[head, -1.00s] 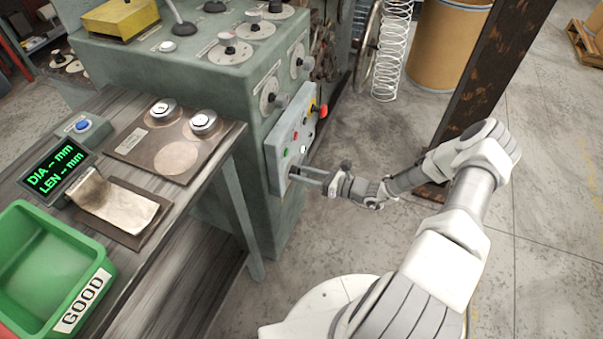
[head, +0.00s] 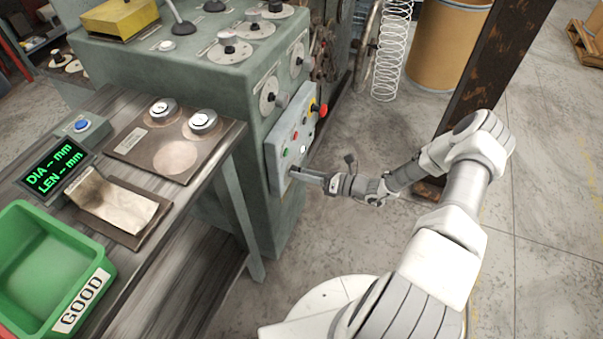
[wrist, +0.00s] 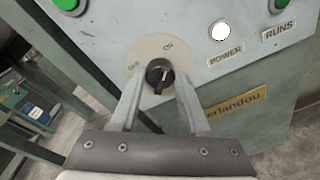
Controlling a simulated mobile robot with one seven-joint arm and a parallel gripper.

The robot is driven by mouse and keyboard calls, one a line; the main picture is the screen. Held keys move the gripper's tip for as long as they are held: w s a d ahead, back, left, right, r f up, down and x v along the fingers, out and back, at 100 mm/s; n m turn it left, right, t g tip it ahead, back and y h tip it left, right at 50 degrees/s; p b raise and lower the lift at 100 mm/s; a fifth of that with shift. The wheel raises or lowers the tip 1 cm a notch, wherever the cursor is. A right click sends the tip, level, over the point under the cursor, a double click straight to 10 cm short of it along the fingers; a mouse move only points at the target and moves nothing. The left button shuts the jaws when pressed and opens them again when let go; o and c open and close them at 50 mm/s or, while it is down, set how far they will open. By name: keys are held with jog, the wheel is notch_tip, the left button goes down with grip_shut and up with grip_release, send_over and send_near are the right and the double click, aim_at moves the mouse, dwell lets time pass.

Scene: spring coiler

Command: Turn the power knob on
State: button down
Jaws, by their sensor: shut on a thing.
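The power knob (wrist: 159,76) is a black knob on a round pale plate with OFF and ON marks, low on the grey control panel (head: 276,158). In the wrist view its pale pointer line leans up and right, towards the ON mark (wrist: 168,46). My gripper (wrist: 159,80) has one finger on each side of the knob and is shut on it. In the head view my gripper (head: 296,172) reaches the panel's lower part and hides the knob. A bright white lamp (wrist: 220,31) sits above the POWER label (wrist: 226,56).
Green buttons (wrist: 68,4) and a RUNS label (wrist: 278,31) are near the knob. A red knob (head: 323,110) sticks out at the panel's upper right. The workbench (head: 222,160) with a green bin (head: 45,255) stands left. Floor around my arm is clear.

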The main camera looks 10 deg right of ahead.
jog(key=shift+c, duration=1.9)
grip_release()
jog(key=shift+d, duration=0.1)
jog(key=p+v, duration=0.1)
jog(key=v, duration=1.6)
jog(key=shift+p, duration=0.3)
jog(key=shift+s+d, duration=0.1)
